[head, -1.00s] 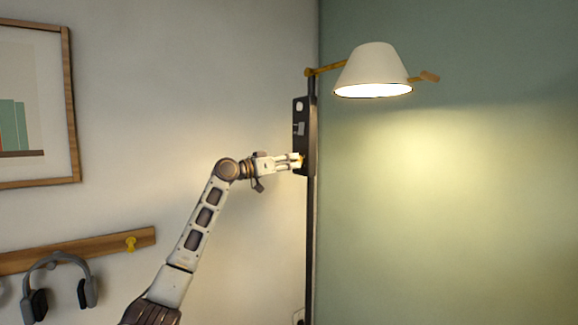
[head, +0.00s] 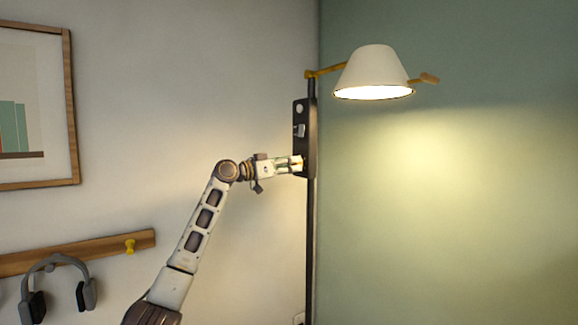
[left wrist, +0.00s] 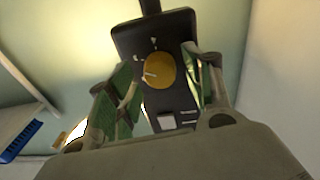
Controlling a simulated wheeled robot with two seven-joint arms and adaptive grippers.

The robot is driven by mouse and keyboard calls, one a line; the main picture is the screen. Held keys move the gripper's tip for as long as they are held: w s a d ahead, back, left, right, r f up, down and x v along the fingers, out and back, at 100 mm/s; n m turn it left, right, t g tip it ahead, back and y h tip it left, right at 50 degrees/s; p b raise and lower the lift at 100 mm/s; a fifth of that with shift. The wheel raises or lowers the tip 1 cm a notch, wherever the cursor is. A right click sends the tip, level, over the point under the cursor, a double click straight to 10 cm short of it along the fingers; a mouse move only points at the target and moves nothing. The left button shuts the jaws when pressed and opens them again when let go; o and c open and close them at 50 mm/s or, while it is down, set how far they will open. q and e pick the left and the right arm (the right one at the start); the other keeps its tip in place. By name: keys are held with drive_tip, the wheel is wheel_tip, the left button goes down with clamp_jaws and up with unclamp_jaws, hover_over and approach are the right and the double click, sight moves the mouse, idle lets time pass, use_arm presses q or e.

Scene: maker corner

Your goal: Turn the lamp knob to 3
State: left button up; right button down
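The floor lamp (head: 372,68) has a white shade and is lit. Its dark control panel (head: 310,140) sits on the pole below the shade. In the left wrist view the panel (left wrist: 180,27) carries a round orange knob (left wrist: 160,69) with a pale pointer line toward picture left. Small pale marks sit around the knob, too small to read. My left gripper (head: 298,164) is at the panel's lower part and mostly hides the knob in the head view. In the left wrist view its fingers (left wrist: 160,82) stand apart on either side of the knob, with gaps visible. My right gripper is not in view.
A wooden rail (head: 75,252) with headphones (head: 86,294) and a framed picture (head: 72,105) are on the left wall.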

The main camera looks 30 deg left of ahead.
use_arm(q)
drive_tip(key=v, duration=1.2)
idle(0.8)
idle(0.4)
drive_tip(key=shift+f, duration=0.1)
